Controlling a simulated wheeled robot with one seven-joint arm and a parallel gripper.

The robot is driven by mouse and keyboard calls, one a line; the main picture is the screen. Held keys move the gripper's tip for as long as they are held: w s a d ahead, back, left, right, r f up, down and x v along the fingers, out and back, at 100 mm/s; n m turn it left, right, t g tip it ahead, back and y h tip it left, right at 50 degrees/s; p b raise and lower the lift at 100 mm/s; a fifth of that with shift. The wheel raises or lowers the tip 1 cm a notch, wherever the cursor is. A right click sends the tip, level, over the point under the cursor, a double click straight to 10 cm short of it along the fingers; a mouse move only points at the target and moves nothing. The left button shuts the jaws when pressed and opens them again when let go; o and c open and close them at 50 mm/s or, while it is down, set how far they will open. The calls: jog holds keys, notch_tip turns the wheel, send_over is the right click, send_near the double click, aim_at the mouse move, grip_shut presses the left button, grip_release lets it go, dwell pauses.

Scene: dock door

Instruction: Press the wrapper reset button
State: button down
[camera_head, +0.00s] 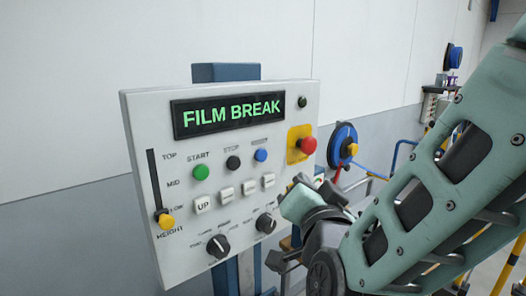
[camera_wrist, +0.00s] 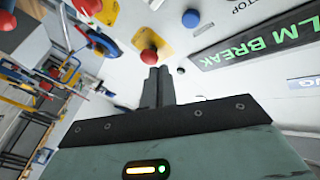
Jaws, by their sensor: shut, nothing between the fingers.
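The wrapper control panel (camera_head: 222,240) is a pale box with a green "FILM BREAK" display (camera_head: 228,112). The blue button (camera_head: 260,155) sits below the display, right of the black stop button (camera_head: 233,163); its small label is hard to read. In the wrist view the blue button (camera_wrist: 191,18) is at the top, up and right of my fingertips. My gripper (camera_wrist: 157,72) is shut and empty, pointing at the panel. Its tips appear just below the red mushroom button (camera_wrist: 149,56); I cannot tell the gap. In the head view my arm hides part of the panel's lower right.
The red mushroom button (camera_head: 307,146) on its yellow plate (camera_head: 294,157) is close to the blue button. Knobs, white keys and a yellow-handled slider (camera_head: 166,220) share the panel. A blue reel (camera_head: 342,142) hangs on the wall to the right. Space before the panel's left side looks clear.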

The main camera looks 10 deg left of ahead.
aim_at(261, 155)
jog(key=shift+d+r+m+t+h, duration=0.2)
jog(key=shift+r+m+t+h, duration=0.1)
jog(key=shift+r, duration=0.25)
jog(key=w+a+p, duration=0.1)
jog(key=w+a, duration=0.5)
jog(key=shift+w+p, duration=0.15)
jog(key=shift+p, duration=0.2)
jog(key=shift+a, duration=0.2)
dwell(1.9)
jog(key=shift+w+a+b, duration=0.25)
jog(key=shift+b, duration=0.1)
